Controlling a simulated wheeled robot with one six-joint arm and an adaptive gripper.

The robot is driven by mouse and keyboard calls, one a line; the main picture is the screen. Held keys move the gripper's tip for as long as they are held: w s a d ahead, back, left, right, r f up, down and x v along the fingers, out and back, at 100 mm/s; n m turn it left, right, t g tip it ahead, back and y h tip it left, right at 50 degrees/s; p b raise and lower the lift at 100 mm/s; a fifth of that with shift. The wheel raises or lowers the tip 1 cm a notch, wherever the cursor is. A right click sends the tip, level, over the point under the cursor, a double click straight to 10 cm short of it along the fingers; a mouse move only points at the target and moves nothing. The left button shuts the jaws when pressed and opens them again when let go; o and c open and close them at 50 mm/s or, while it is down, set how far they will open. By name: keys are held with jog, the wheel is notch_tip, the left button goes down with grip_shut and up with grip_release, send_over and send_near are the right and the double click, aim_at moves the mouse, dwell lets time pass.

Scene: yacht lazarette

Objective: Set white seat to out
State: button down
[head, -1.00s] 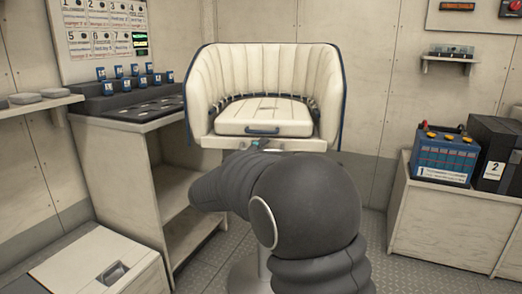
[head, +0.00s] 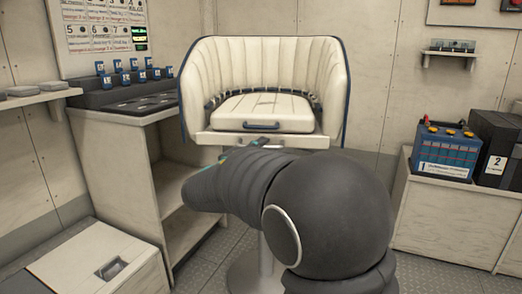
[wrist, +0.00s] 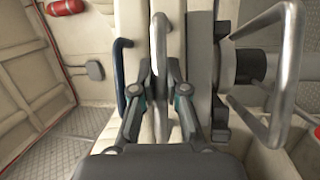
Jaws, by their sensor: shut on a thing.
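The white seat (head: 265,70) is a padded tub chair with blue piping on a metal pedestal (head: 262,268), facing me in the head view. Its seat cushion (head: 263,107) has a blue front handle (head: 261,126), which also shows in the wrist view (wrist: 121,65). A pale metal bar (wrist: 159,35) under the cushion runs between my fingers. My gripper (wrist: 159,80) is shut on this bar. In the head view my arm hides most of my gripper; only a bit of teal shows under the seat front.
A bent metal loop (wrist: 282,85) stands right of my gripper in the wrist view. A shelf unit (head: 130,160) stands close left of the seat. Batteries (head: 447,153) sit on a bench (head: 440,215) at right. A white locker (head: 90,265) is at front left.

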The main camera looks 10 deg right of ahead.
jog(key=s, duration=0.1)
jog(key=s+a+b, duration=0.1)
jog(key=s, duration=0.1)
jog(key=s+b, duration=0.1)
jog(key=s, duration=0.1)
jog(key=shift+s+a, duration=0.25)
jog(key=shift+a, duration=0.1)
jog(key=c, duration=1.2)
grip_release()
jog(key=v, duration=1.2)
